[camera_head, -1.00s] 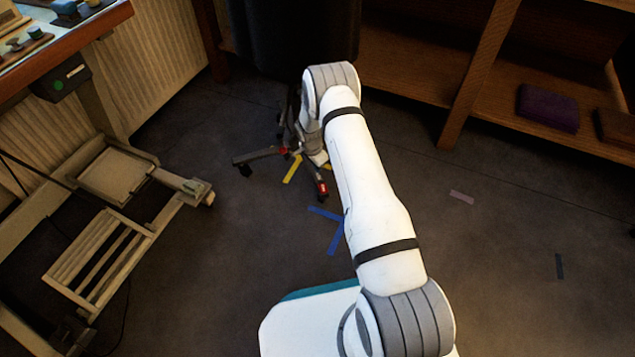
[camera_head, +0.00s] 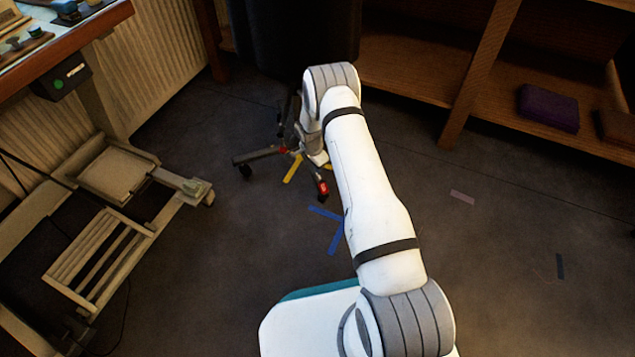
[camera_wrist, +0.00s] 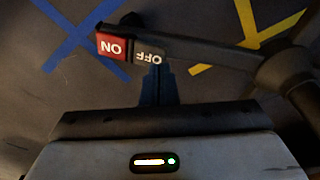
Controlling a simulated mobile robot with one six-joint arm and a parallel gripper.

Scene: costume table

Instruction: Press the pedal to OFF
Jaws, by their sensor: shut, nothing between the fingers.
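The pedal is a rocker near the end of a dark chair-base leg. Its red ON half (camera_wrist: 112,46) and dark grey OFF half (camera_wrist: 150,57) show in the wrist view, with the lettering upside down. In the head view the red part (camera_head: 322,188) shows at the end of a leg. My gripper (camera_wrist: 157,72) is shut and empty. Its blue fingertips are right at the edge of the OFF half in the wrist view; I cannot tell whether they touch it. In the head view my own arm hides the fingers.
The wheeled chair base (camera_head: 260,154) has several legs; another leg (camera_wrist: 290,75) spreads right in the wrist view. A wooden pedal frame (camera_head: 110,245) stands left under a table (camera_head: 60,50). Shelving (camera_head: 465,75) stands behind. The floor at right is clear, with flat tape strips.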

